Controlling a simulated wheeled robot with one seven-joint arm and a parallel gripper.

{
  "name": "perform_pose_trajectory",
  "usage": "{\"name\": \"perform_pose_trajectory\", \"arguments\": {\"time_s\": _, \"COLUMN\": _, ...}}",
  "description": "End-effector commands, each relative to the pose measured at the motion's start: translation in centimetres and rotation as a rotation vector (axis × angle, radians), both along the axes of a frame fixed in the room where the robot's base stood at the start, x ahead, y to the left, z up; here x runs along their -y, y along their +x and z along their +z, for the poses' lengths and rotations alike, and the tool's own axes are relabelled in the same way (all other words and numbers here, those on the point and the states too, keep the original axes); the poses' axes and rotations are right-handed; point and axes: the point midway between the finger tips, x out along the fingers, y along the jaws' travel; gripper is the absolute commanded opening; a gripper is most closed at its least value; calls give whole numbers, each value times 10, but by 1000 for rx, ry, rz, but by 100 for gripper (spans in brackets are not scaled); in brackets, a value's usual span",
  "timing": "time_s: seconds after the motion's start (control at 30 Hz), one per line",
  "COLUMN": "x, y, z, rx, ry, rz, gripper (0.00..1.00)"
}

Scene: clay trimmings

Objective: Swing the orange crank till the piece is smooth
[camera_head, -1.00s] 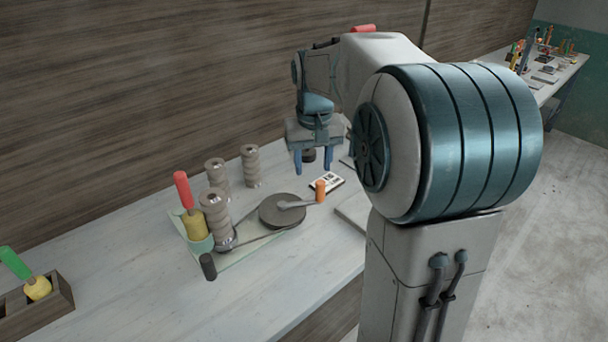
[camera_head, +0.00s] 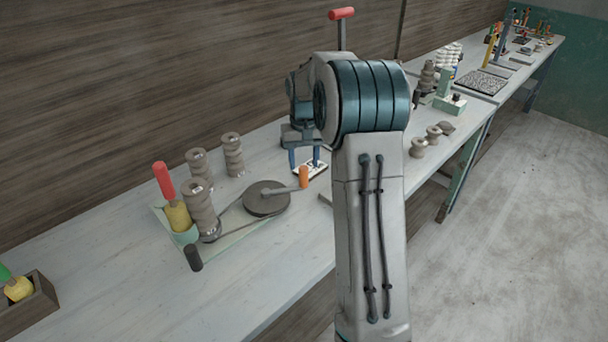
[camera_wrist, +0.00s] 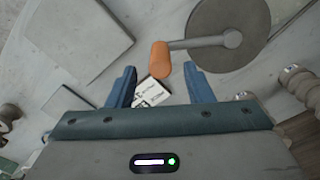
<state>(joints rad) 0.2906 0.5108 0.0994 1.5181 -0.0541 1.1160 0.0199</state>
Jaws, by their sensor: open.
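The orange crank handle (camera_head: 304,177) stands upright at the end of a grey arm on a dark round wheel (camera_head: 266,200). A belt runs from the wheel to a small pulley under the ridged grey clay piece (camera_head: 201,206), which stands upright on the pale green base (camera_head: 236,243). My gripper (camera_head: 304,161) is open and empty, fingers pointing down just behind the handle. In the wrist view, the handle (camera_wrist: 160,60) appears between and slightly beyond the fingertips (camera_wrist: 160,72), touching neither finger. The wheel (camera_wrist: 228,18) shows at the upper right.
Two more ridged pieces (camera_head: 233,154) stand behind the base. A red-handled tool (camera_head: 164,182) with a yellow head stands in a mint cup beside the clay piece. A printed card (camera_head: 311,170) lies near my fingers. A wooden box (camera_head: 32,308) is at far left. The front table is clear.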

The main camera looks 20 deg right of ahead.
Motion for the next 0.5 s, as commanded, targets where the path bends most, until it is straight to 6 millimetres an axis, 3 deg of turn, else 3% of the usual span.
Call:
{"name": "perform_pose_trajectory", "arguments": {"time_s": 0.2, "x": 0, "y": 0, "z": -38, "rx": -2, "ry": 0, "rz": 0, "gripper": 47}}
{"name": "perform_pose_trajectory", "arguments": {"time_s": 0.5, "x": -1, "y": 0, "z": -56, "rx": 1, "ry": 0, "rz": 0, "gripper": 47}}
